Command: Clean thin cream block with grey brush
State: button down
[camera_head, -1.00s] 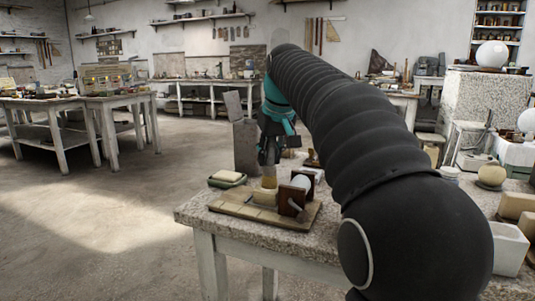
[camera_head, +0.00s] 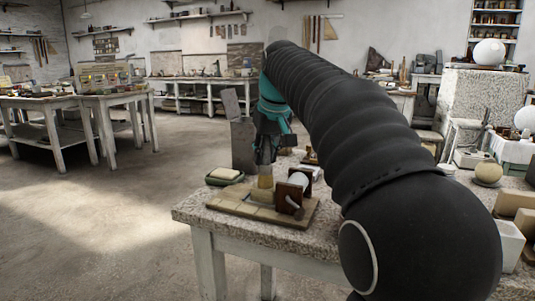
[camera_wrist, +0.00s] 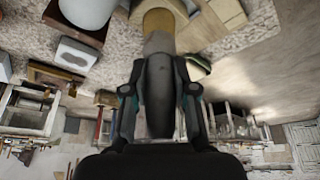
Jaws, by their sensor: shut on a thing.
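My gripper (camera_head: 266,152) points down over the near table and is shut on the grey brush. In the wrist view the brush's dark grey handle (camera_wrist: 158,95) lies between my fingers, with its tan bristle end (camera_wrist: 160,22) beyond. In the head view the tan bristles (camera_head: 265,181) are just above or touching a small cream block (camera_head: 263,196) on a tan board (camera_head: 232,207); I cannot tell whether they touch. This looks like the thin cream block. The bristles partly hide the block's back. In the wrist view the brush hides much of what lies beneath.
A dark wooden stand with a white roller or ball (camera_head: 299,180) sits at the board's right. A green dish with a cream bar (camera_head: 225,174) is behind left. A grey upright slab (camera_head: 243,145) stands behind. My arm hides part of the table (camera_head: 330,232). Open floor lies left.

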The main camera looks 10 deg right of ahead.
jog(key=shift+s+a+b, duration=0.4)
jog(key=shift+s+a, duration=0.3)
jog(key=shift+s, duration=0.3)
jog(key=shift+w+d+r+p, duration=0.15)
jog(key=shift+w+d+p, duration=0.4)
jog(key=shift+w+p, duration=0.2)
jog(key=shift+w+d, duration=0.9)
jog(key=shift+w, duration=0.3)
jog(key=shift+s+a+r, duration=0.3)
jog(key=shift+s+a, duration=0.1)
jog(key=shift+s, duration=0.1)
jog(key=shift+s+a+r, duration=0.25)
jog(key=shift+s+a, duration=0.1)
jog(key=shift+s, duration=0.15)
jog(key=shift+f+b, duration=0.3)
jog(key=shift+f, duration=0.4)
